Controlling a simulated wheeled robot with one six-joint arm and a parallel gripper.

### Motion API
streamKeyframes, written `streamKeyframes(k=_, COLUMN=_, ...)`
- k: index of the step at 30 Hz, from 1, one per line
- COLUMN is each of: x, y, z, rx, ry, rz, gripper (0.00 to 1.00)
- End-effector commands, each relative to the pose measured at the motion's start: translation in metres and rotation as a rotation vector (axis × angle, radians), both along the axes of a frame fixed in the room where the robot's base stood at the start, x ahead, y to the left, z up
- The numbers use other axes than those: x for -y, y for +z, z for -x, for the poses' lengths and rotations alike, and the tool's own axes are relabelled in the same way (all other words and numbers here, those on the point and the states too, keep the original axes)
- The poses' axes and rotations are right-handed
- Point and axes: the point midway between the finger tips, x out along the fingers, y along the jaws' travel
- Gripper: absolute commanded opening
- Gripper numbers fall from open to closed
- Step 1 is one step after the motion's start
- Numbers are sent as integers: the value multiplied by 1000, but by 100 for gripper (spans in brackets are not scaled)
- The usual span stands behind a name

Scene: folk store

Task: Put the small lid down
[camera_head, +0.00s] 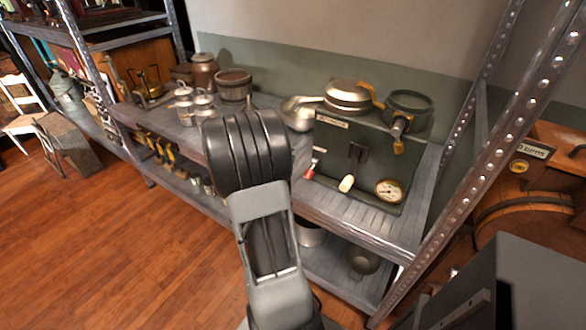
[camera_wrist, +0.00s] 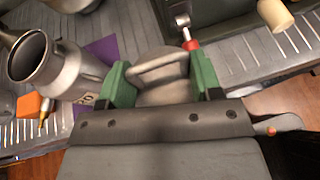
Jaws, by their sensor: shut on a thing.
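The small lid (camera_wrist: 165,88) is grey metal with a loop handle on top. It shows in the wrist view between the green fingers of my gripper (camera_wrist: 160,82), which is shut on it. A grey metal can (camera_wrist: 62,66) with an open mouth stands left of the gripper, apart from the lid. A purple card (camera_wrist: 103,48) lies between the can and the lid, partly hidden by the left finger. In the head view, my own arm hides the gripper and the lid. I cannot tell the gap between lid and shelf.
The grey metal shelf (camera_head: 345,212) holds a green box stove (camera_head: 336,150) with pans, close to my arm. Small metal cans (camera_head: 184,106) and a wooden tub (camera_head: 233,86) stand farther left. In the wrist view, a red-collared tool (camera_wrist: 189,43) and an orange block (camera_wrist: 30,105) are nearby.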

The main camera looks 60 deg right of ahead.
Motion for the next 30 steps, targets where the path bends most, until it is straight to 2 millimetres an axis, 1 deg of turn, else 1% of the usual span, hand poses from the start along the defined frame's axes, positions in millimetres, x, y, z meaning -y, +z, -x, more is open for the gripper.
streamKeyframes(k=1, x=13, y=-8, z=-2, rx=-2, ry=-6, rz=-2, gripper=31)
streamKeyframes(k=6, x=55, y=-27, z=-13, rx=-2, ry=-3, rz=-2, gripper=31)
streamKeyframes(k=8, x=69, y=-34, z=-17, rx=-1, ry=-4, rz=-1, gripper=31)
streamKeyframes(k=9, x=74, y=-44, z=-19, rx=-3, ry=-2, rz=-3, gripper=31)
streamKeyframes(k=12, x=87, y=-60, z=-22, rx=-2, ry=0, rz=-2, gripper=31)
streamKeyframes(k=15, x=96, y=-71, z=-25, rx=-1, ry=2, rz=-1, gripper=31)
streamKeyframes(k=18, x=103, y=-78, z=-27, rx=0, ry=0, rz=-1, gripper=31)
streamKeyframes(k=26, x=109, y=-87, z=-29, rx=0, ry=1, rz=0, gripper=31)
streamKeyframes(k=28, x=113, y=-93, z=-30, rx=-1, ry=2, rz=-1, gripper=31)
streamKeyframes(k=30, x=112, y=-102, z=-30, rx=-2, ry=2, rz=-1, gripper=31)
